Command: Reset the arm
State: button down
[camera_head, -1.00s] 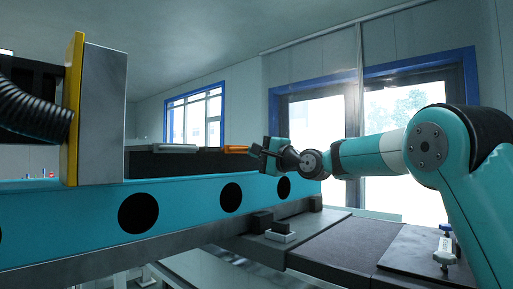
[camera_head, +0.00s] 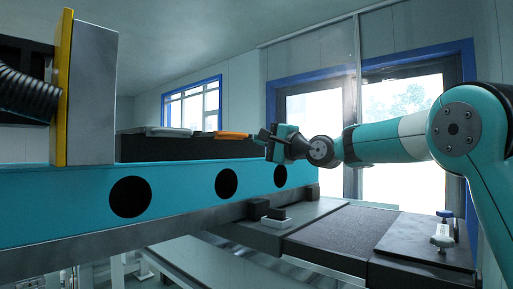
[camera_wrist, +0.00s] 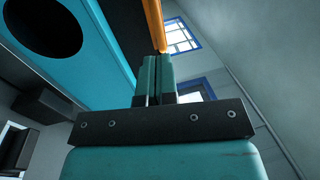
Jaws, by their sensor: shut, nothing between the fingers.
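My gripper (camera_head: 258,138) is at the end of my teal arm, pointing left above the right end of the teal beam. The wrist view shows its two teal fingers (camera_wrist: 154,78) together, with nothing held. A tool with an orange handle (camera_head: 234,135) and a grey body (camera_head: 168,132) lies on a black block on the beam. The handle points toward my gripper, just beyond the fingertips, with a small gap in the head view. The orange handle also shows past the fingers in the wrist view (camera_wrist: 154,22).
The teal beam (camera_head: 75,205) with round dark holes runs across the left. A grey upright plate with a yellow edge (camera_head: 62,85) stands on it. Open air surrounds my forearm before the windows.

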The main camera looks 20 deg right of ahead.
jog(key=b+v, duration=0.3)
jog(key=v, duration=0.4)
jog(key=s+a+f+n+g+h, duration=0.1)
jog(key=s+a+f+n+g, duration=0.25)
jog(key=f, duration=0.25)
jog(key=s+a+f+n+g+b, duration=0.1)
jog(key=s+a+f+n+g, duration=0.1)
jog(key=s+a+f, duration=0.3)
jog(key=s+a+f+n+g+h, duration=0.1)
jog(key=s+a+f+n+g, duration=0.2)
jog(key=s+f, duration=0.35)
jog(key=s+d+f+n+g+h, duration=0.1)
jog(key=s+f+n+g+h, duration=0.3)
jog(key=s+f, duration=1.3)
jog(key=s+n+g, duration=0.4)
jog(key=n, duration=0.2)
jog(key=shift+s+f+h+b, duration=0.25)
jog(key=shift+f+h+b, duration=0.1)
jog(key=shift+f+h, duration=0.05)
jog(key=shift+d+g, duration=0.2)
jog(key=shift+g, duration=0.05)
